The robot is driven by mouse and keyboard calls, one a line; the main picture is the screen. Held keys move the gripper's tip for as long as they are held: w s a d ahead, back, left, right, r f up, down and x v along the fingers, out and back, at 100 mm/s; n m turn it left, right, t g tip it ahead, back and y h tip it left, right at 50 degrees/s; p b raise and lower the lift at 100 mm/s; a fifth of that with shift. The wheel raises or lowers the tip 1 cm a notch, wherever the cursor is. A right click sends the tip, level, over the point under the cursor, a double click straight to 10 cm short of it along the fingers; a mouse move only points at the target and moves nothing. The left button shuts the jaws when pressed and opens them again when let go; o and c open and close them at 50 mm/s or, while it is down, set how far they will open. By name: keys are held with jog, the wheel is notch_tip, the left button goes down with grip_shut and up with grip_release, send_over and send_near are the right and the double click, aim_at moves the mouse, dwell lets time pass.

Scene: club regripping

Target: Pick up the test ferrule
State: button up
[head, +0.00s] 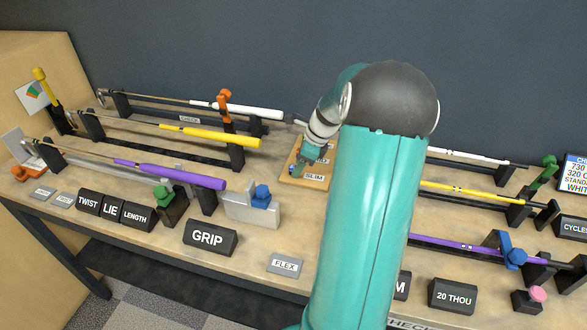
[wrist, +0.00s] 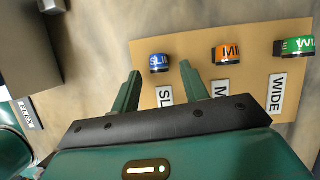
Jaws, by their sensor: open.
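No piece is marked as the test ferrule. My gripper (wrist: 161,80) is open and empty. In the wrist view the blue piece shows between and just beyond its fingertips, apart from both. In the head view my gripper (head: 309,152) is over the board (head: 292,171), and my arm hides part of it.
White labels lie before the pieces; the WIDE one (wrist: 277,94) is clear. Left of the board, purple (head: 170,173), yellow (head: 210,136) and white (head: 240,108) clubs rest on black stands. A grey block with a blue clamp (head: 252,208) and a GRIP block (head: 210,238) stand in front.

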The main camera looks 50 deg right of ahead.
grip_shut()
